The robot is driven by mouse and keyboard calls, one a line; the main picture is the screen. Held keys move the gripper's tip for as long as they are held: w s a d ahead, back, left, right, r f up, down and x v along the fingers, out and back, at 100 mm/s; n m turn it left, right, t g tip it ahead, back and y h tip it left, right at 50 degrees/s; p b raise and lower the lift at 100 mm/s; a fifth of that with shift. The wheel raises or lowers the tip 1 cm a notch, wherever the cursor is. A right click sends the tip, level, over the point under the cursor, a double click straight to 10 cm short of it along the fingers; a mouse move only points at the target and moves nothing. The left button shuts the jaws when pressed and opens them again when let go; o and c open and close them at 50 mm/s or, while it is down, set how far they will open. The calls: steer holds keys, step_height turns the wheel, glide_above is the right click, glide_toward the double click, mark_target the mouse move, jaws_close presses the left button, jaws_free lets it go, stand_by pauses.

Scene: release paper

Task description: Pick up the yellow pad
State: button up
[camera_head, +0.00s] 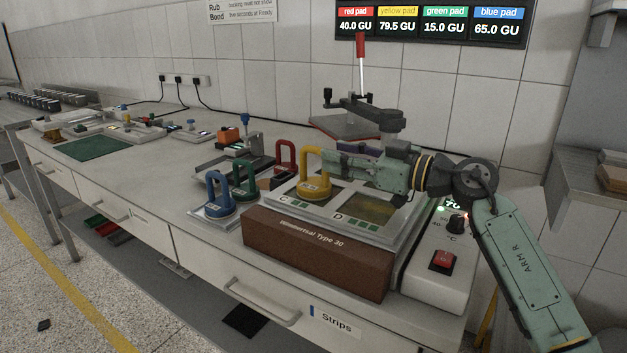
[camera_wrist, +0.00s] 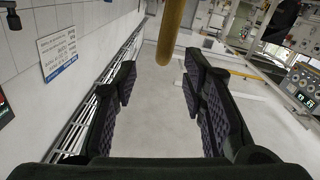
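The yellow pad (camera_head: 313,186) has a tall loop handle and stands upright on the top plate of the brown-fronted device (camera_head: 318,248), at the square marked C. My gripper (camera_head: 332,162) comes in from the right, level with the handle, its tips close to the handle's right side. In the wrist view my gripper (camera_wrist: 160,85) is open, with nothing between the inner pads. The yellow handle (camera_wrist: 170,32) shows there beyond the fingertips, near the top and between their lines.
The blue pad (camera_head: 218,194), green pad (camera_head: 245,182) and red pad (camera_head: 286,156) stand left of and behind the yellow pad. A lever press (camera_head: 362,105) stands behind my arm. A white control box (camera_head: 440,262) is at the right. The bench's middle (camera_head: 150,165) is fairly clear.

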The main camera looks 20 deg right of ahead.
mark_target(319, 151)
steer(key=p+x, duration=0.1)
steer(key=x, duration=0.4)
steer(key=shift+s+a+f, duration=0.1)
steer(key=shift+a, duration=0.1)
steer(key=shift+c, duration=0.6)
jaws_close()
steer(key=shift+d, duration=0.1)
